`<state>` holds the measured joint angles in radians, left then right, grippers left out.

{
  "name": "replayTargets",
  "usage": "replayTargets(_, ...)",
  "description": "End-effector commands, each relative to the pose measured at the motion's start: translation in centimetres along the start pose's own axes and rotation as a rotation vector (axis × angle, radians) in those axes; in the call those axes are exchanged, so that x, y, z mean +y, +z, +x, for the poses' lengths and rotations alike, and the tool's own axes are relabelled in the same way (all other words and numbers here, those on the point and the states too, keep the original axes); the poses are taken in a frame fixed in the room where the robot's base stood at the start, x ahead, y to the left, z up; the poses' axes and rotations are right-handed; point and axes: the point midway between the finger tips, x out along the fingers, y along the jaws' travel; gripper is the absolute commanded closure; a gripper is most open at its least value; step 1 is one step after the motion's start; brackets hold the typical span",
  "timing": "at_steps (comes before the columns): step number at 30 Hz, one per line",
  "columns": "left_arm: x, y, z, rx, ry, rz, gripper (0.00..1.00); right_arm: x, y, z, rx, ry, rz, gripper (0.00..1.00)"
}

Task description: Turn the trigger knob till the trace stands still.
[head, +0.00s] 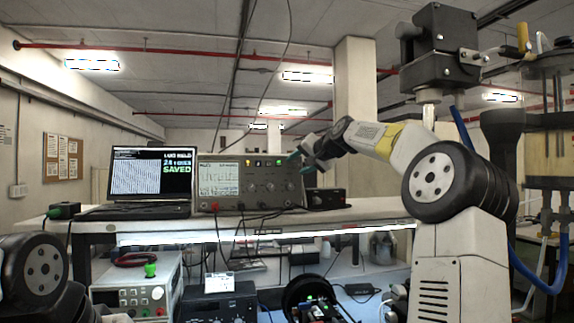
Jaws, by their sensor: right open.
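The oscilloscope (236,201) stands on the upper shelf at the middle of the head view. Its lit screen (218,178) is on its left half and shows a pale trace with fine lines, too small to read. Several dark knobs sit on the right half of its panel; I cannot tell which one is the trigger knob. My right gripper (298,163) is open at the upper right edge of the oscilloscope, with its arm coming in from the right. I cannot tell whether it touches a knob. My left arm shows at the lower left; its gripper is out of view.
Below are a bench supply (134,298), a dark instrument (217,303) and a cable reel. Cables hang from the oscilloscope's front.

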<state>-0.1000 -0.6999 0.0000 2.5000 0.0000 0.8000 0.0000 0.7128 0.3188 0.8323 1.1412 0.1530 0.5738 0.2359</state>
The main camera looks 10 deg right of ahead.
Motion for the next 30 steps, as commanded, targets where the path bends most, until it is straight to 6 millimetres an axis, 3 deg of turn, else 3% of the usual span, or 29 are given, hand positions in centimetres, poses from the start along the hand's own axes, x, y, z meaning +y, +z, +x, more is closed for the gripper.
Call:
replayTargets(6, 0.00, 0.00, 0.00, 0.000, 0.000, 0.000, 1.00, 0.00, -0.01, 0.00, 0.000, 0.000, 0.000, 0.58)
replayTargets(12, 0.00, 0.00, 0.00, 0.000, 0.000, 0.000, 1.00, 0.00, -0.01, -0.01, 0.000, 0.000, 0.000, 0.97)
replayTargets(13, 0.00, 0.00, 0.00, 0.000, 0.000, 0.000, 1.00, 0.00, 0.00, -0.01, 0.000, 0.000, 0.000, 1.00)
replayTargets(23, 0.00, 0.00, 0.00, 0.000, 0.000, 0.000, 1.00, -0.06, 0.01, -0.02, 0.000, 0.009, -0.022, 1.00)
replayTargets(30, 0.00, 0.00, 0.00, 0.000, 0.000, 0.000, 1.00, -0.29, 0.07, -0.01, 0.000, 0.053, -0.131, 1.00)
